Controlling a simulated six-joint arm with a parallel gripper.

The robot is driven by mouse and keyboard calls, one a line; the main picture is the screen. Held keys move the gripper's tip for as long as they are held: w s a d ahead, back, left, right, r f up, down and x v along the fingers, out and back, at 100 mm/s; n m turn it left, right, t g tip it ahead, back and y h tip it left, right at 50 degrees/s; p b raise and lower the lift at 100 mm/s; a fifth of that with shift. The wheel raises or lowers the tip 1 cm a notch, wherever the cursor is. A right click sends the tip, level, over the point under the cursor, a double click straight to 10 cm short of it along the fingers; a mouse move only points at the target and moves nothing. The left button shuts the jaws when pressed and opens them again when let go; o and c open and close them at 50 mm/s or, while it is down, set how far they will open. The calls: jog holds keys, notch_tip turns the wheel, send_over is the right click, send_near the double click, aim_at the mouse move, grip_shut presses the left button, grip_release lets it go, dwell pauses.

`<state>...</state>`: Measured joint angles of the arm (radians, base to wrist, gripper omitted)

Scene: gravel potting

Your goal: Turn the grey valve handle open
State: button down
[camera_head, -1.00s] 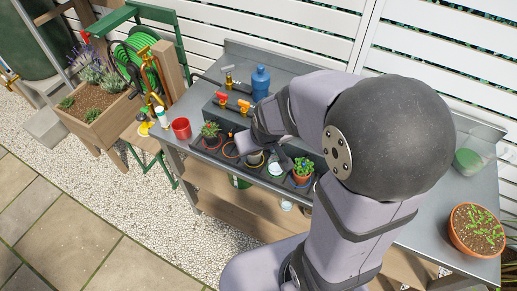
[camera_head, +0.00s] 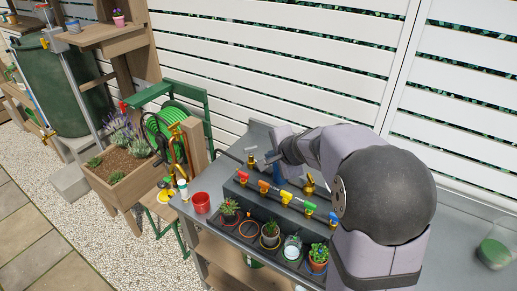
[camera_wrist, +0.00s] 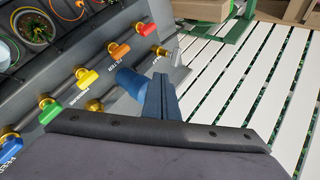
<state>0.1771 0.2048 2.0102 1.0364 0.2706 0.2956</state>
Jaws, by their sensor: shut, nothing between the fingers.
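The grey valve handle (camera_head: 251,149) sits on a brass valve at the back of the bench, beyond the left end of the dark box. In the wrist view the grey handle (camera_wrist: 176,52) shows just past the fingertips. My gripper (camera_head: 265,160) is shut and empty, close to the right of the valve. In the wrist view my gripper (camera_wrist: 161,76) shows as two bluish fingers pressed together, pointing towards the handle. I cannot tell whether the tips touch it.
A row of coloured valve handles, including a green one (camera_head: 287,197), lines the dark box top. Small pots, including a flowering one (camera_head: 318,256), line the box front. A red cup (camera_head: 201,203) stands left.

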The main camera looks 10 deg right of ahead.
jog(key=p, duration=0.1)
send_near(256, 147)
notch_tip(256, 147, down, 5)
jog(key=w, duration=0.1)
jog(key=shift+w+a+p, duration=0.25)
jog(key=shift+w+p, duration=0.25)
jog(key=shift+w, duration=0.2)
jog(key=shift+w+a+p, duration=0.25)
jog(key=shift+w+p, duration=0.25)
jog(key=shift+w, duration=0.25)
jog(key=shift+w, duration=0.2)
jog(key=shift+w+d+n+y, duration=0.2)
jog(key=shift+n+y, duration=0.3)
jog(key=n+y+b, duration=0.1)
jog(key=w+n+g+y+b, duration=0.1)
jog(key=n, duration=0.1)
jog(key=shift+d+y+b, duration=0.3)
jog(key=shift+d, duration=0.05)
jog(key=shift+b, duration=0.3)
jog(key=shift+w+d+r, duration=0.1)
jog(key=shift+w+r, duration=0.05)
